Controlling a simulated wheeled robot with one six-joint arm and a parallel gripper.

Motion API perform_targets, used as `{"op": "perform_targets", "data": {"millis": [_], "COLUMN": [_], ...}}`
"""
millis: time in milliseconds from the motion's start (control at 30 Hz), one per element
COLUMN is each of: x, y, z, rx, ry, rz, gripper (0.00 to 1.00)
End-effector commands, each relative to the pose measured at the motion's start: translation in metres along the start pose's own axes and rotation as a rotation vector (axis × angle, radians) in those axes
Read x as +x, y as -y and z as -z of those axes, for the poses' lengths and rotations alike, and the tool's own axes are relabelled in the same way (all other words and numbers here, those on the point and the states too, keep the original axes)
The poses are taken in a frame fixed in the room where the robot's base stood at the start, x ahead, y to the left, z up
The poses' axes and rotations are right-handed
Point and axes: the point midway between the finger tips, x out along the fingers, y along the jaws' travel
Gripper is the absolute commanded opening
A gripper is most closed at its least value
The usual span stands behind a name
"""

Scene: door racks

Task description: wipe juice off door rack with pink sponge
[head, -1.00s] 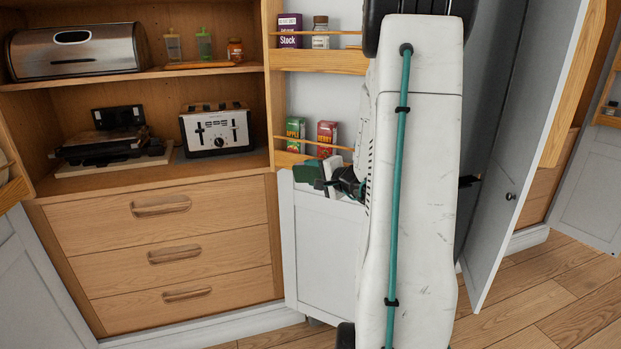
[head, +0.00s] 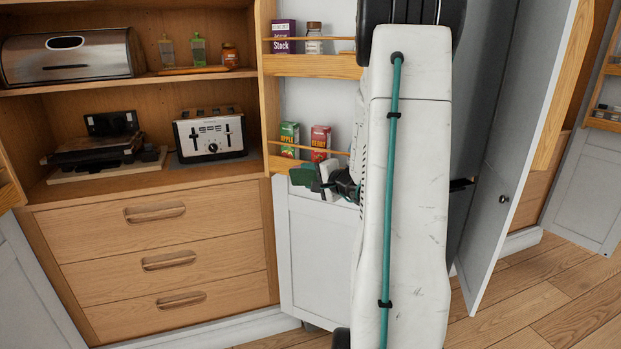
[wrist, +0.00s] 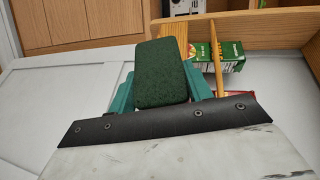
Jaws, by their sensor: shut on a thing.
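My gripper (wrist: 160,85) is shut on a dark green, rounded rectangular pad, likely the sponge (wrist: 161,72), between teal fingers. No pink shows on it. In the head view the green pad (head: 303,174) is just in front of the lower door rack (head: 280,163), near its wooden lip. I cannot tell whether it touches the rack. In the wrist view the wooden rack (wrist: 268,35) lies just beyond the pad. I see no juice spill; my arm hides the right part of the rack.
A green carton (head: 289,137) and a red carton (head: 320,142) stand in the lower rack behind a thin rail. The upper rack (head: 310,66) holds a purple box (head: 283,37) and a jar (head: 314,38). A toaster (head: 210,137) sits on the cabinet shelf at left.

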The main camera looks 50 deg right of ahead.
Motion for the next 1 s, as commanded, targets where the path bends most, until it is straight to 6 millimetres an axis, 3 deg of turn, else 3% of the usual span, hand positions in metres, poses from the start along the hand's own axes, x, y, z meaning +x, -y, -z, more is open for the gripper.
{"op": "perform_targets", "data": {"millis": [667, 1000], "x": [0.005, -0.014], "y": [0.000, -0.004], "z": [0.011, 0.019], "rx": [0.000, 0.000], "ry": [0.000, -0.002], "rz": [0.000, 0.001], "gripper": [0.17, 0.17]}}
